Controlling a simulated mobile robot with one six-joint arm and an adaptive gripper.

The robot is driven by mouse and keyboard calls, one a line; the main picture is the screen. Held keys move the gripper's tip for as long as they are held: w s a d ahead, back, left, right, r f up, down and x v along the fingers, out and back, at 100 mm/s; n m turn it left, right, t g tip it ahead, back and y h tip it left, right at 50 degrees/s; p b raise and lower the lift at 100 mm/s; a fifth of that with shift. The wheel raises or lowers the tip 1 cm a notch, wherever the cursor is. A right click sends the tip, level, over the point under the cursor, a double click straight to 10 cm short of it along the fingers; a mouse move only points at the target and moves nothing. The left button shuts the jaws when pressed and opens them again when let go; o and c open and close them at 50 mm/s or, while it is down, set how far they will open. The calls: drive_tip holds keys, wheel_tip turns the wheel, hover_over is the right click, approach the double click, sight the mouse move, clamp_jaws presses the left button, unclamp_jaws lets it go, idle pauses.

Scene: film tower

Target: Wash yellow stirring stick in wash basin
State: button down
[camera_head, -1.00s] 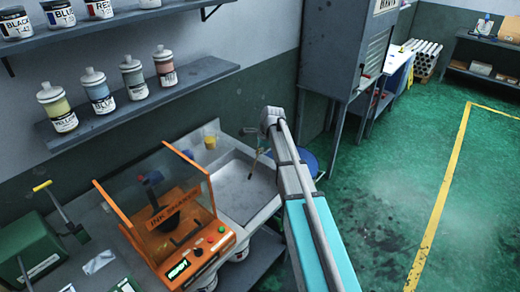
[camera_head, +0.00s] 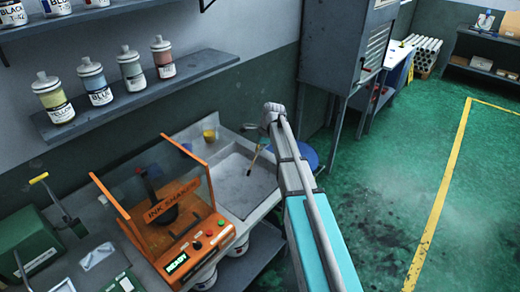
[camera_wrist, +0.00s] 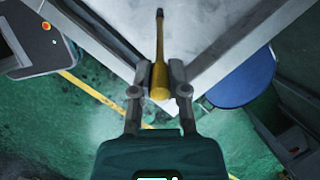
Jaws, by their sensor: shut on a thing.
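The yellow stirring stick (camera_wrist: 159,78) is held between the two fingertips of my gripper (camera_wrist: 159,88), which is shut on it. In the wrist view the stick's thick yellow end is toward the gripper and its thinner, darker end points away over the pale basin. In the head view the stick (camera_head: 254,160) hangs tilted below my gripper (camera_head: 261,143), over the wash basin (camera_head: 241,186). The basin is a grey-white rectangular sink. I cannot tell whether the stick's lower end touches the basin.
The orange ink shaker (camera_head: 183,234) stands left of the basin. A yellow cup (camera_head: 209,134) stands behind it. A wall shelf (camera_head: 140,101) with several ink bottles is at the upper left. A round blue thing (camera_wrist: 240,80) lies right of the basin. Green floor is open on the right.

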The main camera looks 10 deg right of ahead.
wheel_tip(320, 180, down, 12)
drive_tip(key=b, duration=1.1)
drive_tip(key=shift+r, duration=0.3)
idle(1.8)
drive_tip(key=shift+r+p, duration=5.8)
drive_tip(key=shift+p, duration=0.1)
